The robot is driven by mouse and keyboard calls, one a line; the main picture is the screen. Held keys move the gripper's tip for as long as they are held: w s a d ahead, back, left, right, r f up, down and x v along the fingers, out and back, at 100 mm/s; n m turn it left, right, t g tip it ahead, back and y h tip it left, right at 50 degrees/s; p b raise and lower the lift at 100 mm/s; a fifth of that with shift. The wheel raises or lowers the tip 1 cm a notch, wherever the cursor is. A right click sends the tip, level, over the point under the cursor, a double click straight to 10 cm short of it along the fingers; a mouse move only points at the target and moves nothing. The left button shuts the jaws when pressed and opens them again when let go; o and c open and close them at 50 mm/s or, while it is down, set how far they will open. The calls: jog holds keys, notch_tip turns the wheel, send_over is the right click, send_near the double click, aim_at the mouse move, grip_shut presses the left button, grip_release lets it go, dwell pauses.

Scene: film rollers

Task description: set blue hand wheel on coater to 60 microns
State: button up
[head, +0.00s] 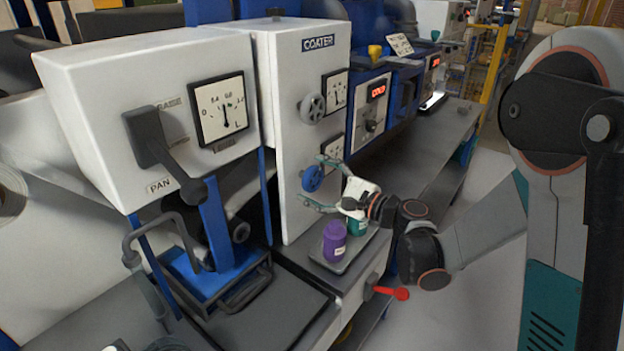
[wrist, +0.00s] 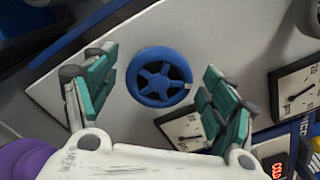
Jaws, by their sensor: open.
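The blue hand wheel (head: 313,178) is on the white front panel of the coater (head: 290,120), below a grey hand wheel. In the wrist view the blue wheel (wrist: 159,77) shows its spokes, between my two fingers. My gripper (head: 322,183) is open, with one finger to each side of the wheel; in the wrist view (wrist: 160,90) a gap shows between each finger and the rim. The blue wheel's dial (head: 333,149) is partly hidden in the head view. In the wrist view the dial (wrist: 186,130) is partly covered by a finger, and its reading cannot be made out.
A grey hand wheel (head: 311,108) with its own dial (head: 335,91) sits above. A purple bottle (head: 334,241) and a teal bottle (head: 356,226) stand on a small tray beneath my gripper. A red-knobbed lever (head: 400,294) sticks out below. A black lever (head: 150,135) is on the left box.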

jog(key=v, duration=1)
jog(key=shift+s, duration=0.2)
jog(key=shift+d, duration=0.1)
jog(key=s+d+n+g+h, duration=0.1)
jog(key=s+d+n+h, duration=0.2)
jog(key=s, duration=0.4)
jog(key=s+d+n+g+h, duration=0.1)
jog(key=s+d+n+h, duration=0.3)
jog(key=s+n+h, duration=0.2)
jog(key=s+d+n+g+h, duration=0.1)
jog(key=s+d+n+h, duration=0.2)
jog(key=s, duration=0.7)
jog(key=n+h, duration=0.2)
jog(key=n, duration=0.1)
jog(key=shift+s+d+f+n+g, duration=0.25)
jog(key=shift+f+n+g, duration=0.15)
